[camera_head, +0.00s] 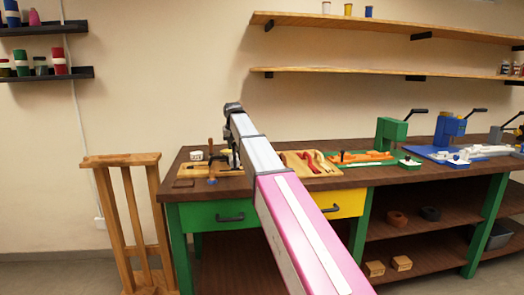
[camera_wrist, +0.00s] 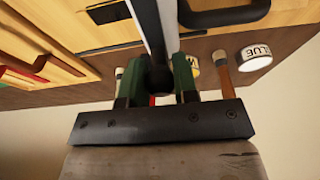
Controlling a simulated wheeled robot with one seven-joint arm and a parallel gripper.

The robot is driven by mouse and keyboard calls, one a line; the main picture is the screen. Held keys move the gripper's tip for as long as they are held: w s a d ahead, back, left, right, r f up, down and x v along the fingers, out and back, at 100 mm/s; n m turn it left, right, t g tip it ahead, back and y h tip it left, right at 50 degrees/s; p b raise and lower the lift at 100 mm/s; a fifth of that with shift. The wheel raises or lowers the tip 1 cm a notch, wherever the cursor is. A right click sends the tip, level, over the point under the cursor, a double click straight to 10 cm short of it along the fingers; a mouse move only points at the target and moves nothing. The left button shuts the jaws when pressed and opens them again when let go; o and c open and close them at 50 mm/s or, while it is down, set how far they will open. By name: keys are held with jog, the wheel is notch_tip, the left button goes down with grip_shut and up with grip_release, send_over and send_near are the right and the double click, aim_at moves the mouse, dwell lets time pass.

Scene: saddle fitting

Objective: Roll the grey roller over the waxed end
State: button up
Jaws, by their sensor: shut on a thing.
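My gripper (camera_wrist: 157,80) shows in the wrist view, its two green fingers pointing up the picture from a dark crossbar. The fingers are closed on a dark, round-ended thing (camera_wrist: 158,79), which I take to be the grey roller; little of it shows. A long grey bar rises in the picture just past the fingertips. The pale wooden board (camera_head: 221,170) lies at the left end of the bench, partly behind my arm. I cannot make out the waxed end.
A white pot marked GLUE (camera_wrist: 256,57) stands at the bench edge in the wrist view. Beside it are another lettered pot (camera_wrist: 194,68) and a wooden-handled tool (camera_wrist: 222,75). A tray of red-handled tools (camera_head: 310,163) lies right of my arm. A wooden rack (camera_head: 130,215) stands left of the bench.

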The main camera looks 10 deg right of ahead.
jog(key=shift+o, duration=0.2)
jog(key=shift+a, duration=1.15)
jog(key=shift+o, duration=0.9)
jog(key=shift+a, duration=0.15)
jog(key=shift+o, duration=0.2)
jog(key=o, duration=0.4)
jog(key=shift+a, duration=0.1)
jog(key=shift+o, duration=0.2)
jog(key=shift+s+r, duration=0.15)
jog(key=shift+r, duration=0.3)
jog(key=shift+d+v, duration=0.2)
jog(key=shift+v, duration=2.3)
